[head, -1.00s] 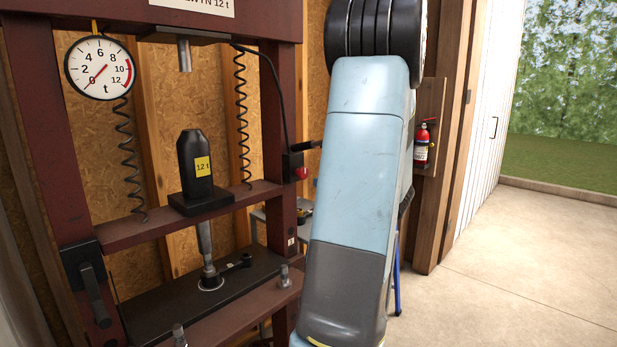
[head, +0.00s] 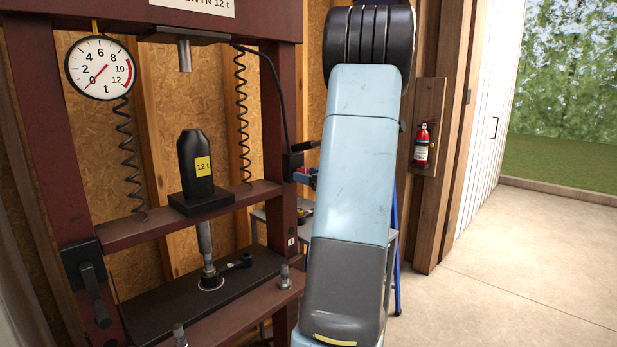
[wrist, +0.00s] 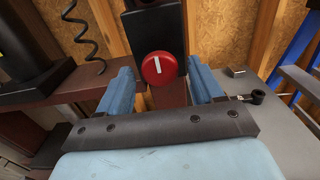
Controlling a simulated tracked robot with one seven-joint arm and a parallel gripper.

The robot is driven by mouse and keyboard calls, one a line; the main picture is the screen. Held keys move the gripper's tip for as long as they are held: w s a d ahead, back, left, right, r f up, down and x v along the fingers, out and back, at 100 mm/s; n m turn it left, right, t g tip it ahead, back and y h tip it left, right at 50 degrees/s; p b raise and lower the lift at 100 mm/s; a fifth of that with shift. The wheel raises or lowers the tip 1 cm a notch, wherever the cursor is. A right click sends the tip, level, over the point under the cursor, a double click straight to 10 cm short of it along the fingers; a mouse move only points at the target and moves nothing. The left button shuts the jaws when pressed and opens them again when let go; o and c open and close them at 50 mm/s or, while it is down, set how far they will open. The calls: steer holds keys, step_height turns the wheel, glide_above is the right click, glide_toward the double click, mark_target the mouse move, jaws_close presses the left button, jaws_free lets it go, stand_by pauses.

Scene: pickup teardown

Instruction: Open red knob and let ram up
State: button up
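The red knob (wrist: 163,68) is round with a white line that stands almost upright. It sits on a black valve block (wrist: 155,30) on the press's right post. My gripper (wrist: 162,84) is open, with one blue finger on each side of the knob and a gap at both sides. The ram (head: 184,55) is a short steel rod under the top beam, clear above the black 12 t piece (head: 196,165). The gauge (head: 99,68) needle points near 0.
The dark red press frame (head: 285,110) stands at left, with coiled cables (head: 241,110) hanging inside. A grey table (wrist: 275,115) is close to the right of my gripper. A fire extinguisher (head: 421,146) hangs on the right wall. The floor at right is clear.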

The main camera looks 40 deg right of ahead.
steer(key=shift+a, duration=0.1)
steer(key=c, duration=0.9)
steer(key=shift+c, duration=0.2)
steer(key=shift+n, duration=0.5)
steer(key=shift+f+n, duration=0.15)
steer(key=shift+n, duration=7.25)
